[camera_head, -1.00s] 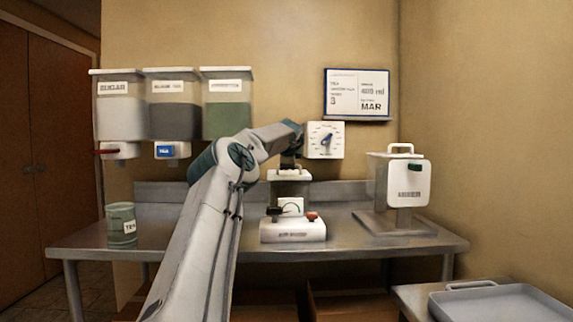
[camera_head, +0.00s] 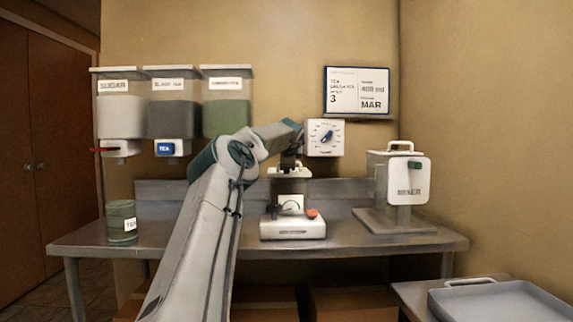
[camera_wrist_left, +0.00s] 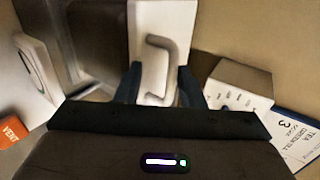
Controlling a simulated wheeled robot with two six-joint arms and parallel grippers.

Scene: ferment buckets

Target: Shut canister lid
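The canister (camera_head: 291,188) stands on its white base at the middle of the steel table, partly behind my left arm. Its white lid (camera_head: 289,175) with an arched handle is on top in the head view; I cannot tell whether it is seated. My left gripper (camera_head: 291,163) points down just above the lid. In the left wrist view the lid's handle (camera_wrist_left: 158,70) lies between the two spread fingers of the left gripper (camera_wrist_left: 158,84). The fingers look apart from each other, with no clear grip on the handle. My right gripper is not in view.
A white dial box (camera_head: 325,138) hangs behind. A brewer (camera_head: 408,185) stands right, a green tin (camera_head: 122,222) left. A tray (camera_head: 500,302) lies front right.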

